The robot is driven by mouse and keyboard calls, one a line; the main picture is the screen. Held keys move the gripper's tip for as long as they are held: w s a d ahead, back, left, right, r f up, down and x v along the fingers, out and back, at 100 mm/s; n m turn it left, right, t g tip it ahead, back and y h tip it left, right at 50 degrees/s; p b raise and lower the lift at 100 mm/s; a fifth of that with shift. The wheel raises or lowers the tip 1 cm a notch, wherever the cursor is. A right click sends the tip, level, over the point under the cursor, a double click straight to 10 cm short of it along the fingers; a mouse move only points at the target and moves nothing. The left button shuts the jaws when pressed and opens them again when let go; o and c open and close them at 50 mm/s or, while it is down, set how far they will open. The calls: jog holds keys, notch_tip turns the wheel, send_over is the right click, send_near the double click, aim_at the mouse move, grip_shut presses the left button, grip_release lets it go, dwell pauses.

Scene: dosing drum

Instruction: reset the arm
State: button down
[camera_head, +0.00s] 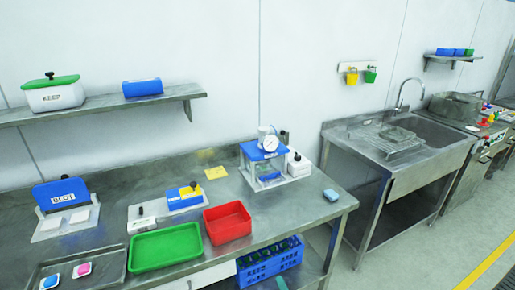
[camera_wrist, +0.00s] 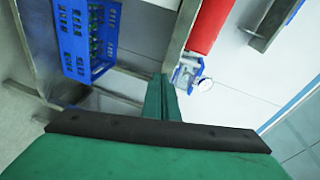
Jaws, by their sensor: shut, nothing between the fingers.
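My gripper (camera_wrist: 161,84) shows in the wrist view as two green fingers pressed together, with nothing between them. Its dark bar and green body fill the lower part of that view. The fingers are in the air, apart from the blue crate (camera_wrist: 88,38) on their left and the gauge device (camera_wrist: 190,76) on their right.
In the head view, the steel bench (camera_head: 315,196) holds a green tray (camera_head: 156,248), a red tray (camera_head: 228,221) and the blue-topped gauge device (camera_head: 266,160). The blue crate (camera_head: 270,262) is below the bench top. A sink (camera_head: 430,134) stands right; open floor lies front right.

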jog(key=s+a+f+n+g+h, duration=0.1)
jog(key=s+f+h, duration=0.15)
jog(key=s, duration=0.45)
jog(key=s+a+f+n+h, duration=0.1)
jog(key=s+f+n, duration=0.15)
jog(key=s, duration=0.55)
jog(key=s+a+f+n+g+h, duration=0.1)
jog(key=s+a+f, duration=0.1)
jog(key=s+f, duration=0.35)
jog(key=s+a+r+n+t, duration=0.1)
jog(key=s+a+r+n, duration=0.1)
jog(key=s+r+n, duration=0.2)
jog(key=s+a+r+n, duration=0.2)
jog(key=s+r+n, duration=0.2)
jog(key=s+r, duration=0.5)
jog(key=s, duration=0.7)
jog(key=shift+r+n+t, duration=0.35)
jog(key=shift+t, duration=0.05)
